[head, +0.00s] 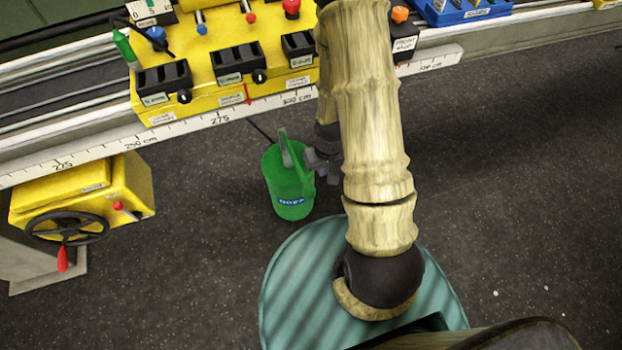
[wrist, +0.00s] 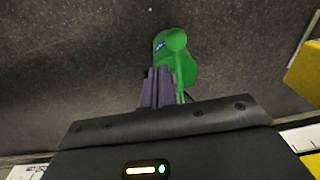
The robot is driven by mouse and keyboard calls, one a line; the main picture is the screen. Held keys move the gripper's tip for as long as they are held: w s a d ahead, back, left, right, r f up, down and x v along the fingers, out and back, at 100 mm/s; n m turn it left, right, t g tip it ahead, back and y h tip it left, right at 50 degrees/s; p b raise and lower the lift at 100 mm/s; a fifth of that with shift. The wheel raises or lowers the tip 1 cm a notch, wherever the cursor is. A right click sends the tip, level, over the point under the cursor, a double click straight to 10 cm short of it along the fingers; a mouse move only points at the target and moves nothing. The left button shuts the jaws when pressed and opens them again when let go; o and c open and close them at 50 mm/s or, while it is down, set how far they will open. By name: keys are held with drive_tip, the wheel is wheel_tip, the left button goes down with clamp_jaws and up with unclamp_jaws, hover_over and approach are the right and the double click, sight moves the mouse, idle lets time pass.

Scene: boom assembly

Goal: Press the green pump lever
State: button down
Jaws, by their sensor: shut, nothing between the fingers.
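The green pump (head: 288,186) is a green cylinder with a blue label, standing on the dark floor below the yellow control unit. Its green lever (head: 284,146) rises above the top of the body. My gripper (head: 314,160) is shut and empty, just right of the pump's upper part in the head view. In the wrist view its fingers (wrist: 158,86) are together beside the lever. Whether they touch the lever I cannot tell.
A yellow control unit (head: 222,60) with switches sits on a rail with a white ruler (head: 190,127). A yellow box with a black handwheel (head: 68,228) stands at left.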

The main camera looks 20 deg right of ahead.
drive_tip(key=s+a+r, duration=0.2)
drive_tip(key=r, duration=0.9)
drive_tip(key=s+a+r+t, duration=0.1)
drive_tip(key=s+r, duration=0.1)
drive_tip(key=r, duration=0.9)
drive_tip(key=shift+s+a+t, duration=0.15)
drive_tip(key=shift+a+t, duration=0.15)
drive_tip(key=shift+a, duration=0.05)
